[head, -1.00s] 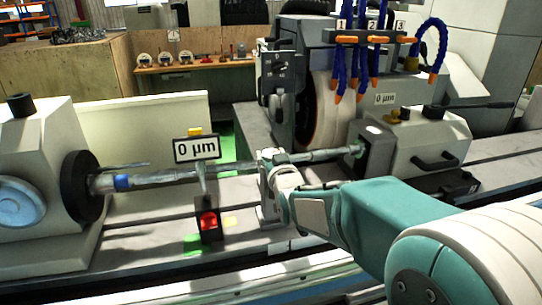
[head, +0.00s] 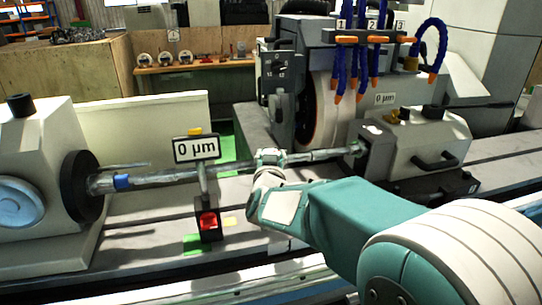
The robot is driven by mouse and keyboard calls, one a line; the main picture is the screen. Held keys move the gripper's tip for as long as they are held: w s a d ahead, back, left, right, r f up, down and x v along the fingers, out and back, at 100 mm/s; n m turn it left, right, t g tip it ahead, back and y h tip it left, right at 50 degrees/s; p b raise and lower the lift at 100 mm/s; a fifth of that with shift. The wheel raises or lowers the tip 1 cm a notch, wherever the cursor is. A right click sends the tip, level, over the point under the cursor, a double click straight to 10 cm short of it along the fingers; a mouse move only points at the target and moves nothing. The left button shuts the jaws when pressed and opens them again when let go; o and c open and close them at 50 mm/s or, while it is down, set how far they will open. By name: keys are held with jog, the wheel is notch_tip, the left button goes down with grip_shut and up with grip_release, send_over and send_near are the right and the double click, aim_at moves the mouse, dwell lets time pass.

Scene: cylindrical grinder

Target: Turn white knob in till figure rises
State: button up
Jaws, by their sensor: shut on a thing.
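My gripper (head: 267,172) is at the middle of the long shaft (head: 220,169), at the grey-white support under it. It is shut, by its place on the white knob, but my gripper and wrist hide the knob and most of the support. A display (head: 197,149) on a post left of my gripper reads 0 µm.
The shaft runs from the dark chuck (head: 82,186) at left to the tailstock (head: 420,150) at right. The grinding wheel (head: 325,112) stands behind it, with blue hoses (head: 364,65) above. A red-lit black block (head: 208,221) stands left of my wrist.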

jog(key=shift+r, duration=0.15)
jog(key=o, duration=1.2)
jog(key=shift+a, duration=0.15)
jog(key=s, duration=1.2)
jog(key=shift+f, duration=0.2)
